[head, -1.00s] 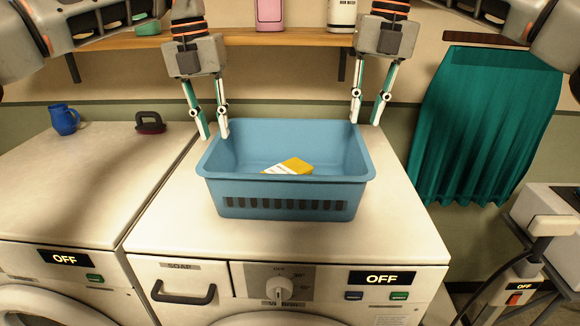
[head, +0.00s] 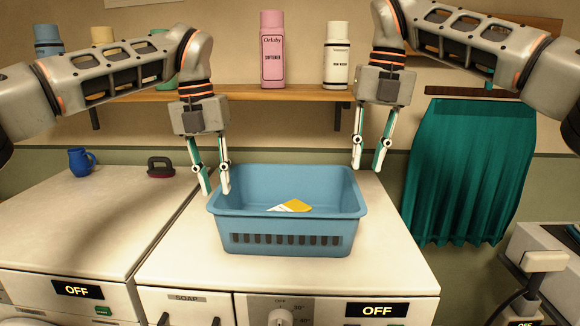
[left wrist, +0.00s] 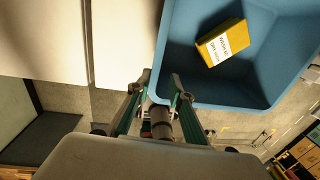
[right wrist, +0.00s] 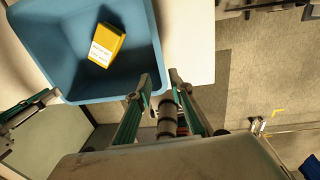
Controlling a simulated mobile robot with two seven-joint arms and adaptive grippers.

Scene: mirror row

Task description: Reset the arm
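A blue laundry basket (head: 290,230) stands upright on the right washing machine's top. A yellow box with a white label (head: 297,207) lies inside it; it also shows in the left wrist view (left wrist: 222,42) and the right wrist view (right wrist: 105,44). My left gripper (head: 215,190) is open at the basket's left side, its fingers apart on either side of the rim near the back corner. My right gripper (head: 367,167) is open at the right side, fingers apart near the back right corner. I cannot tell whether either touches the rim.
A shelf (head: 300,95) behind holds a pink bottle (head: 272,48), a white bottle (head: 337,52) and other containers. A teal curtain (head: 470,170) hangs at right.

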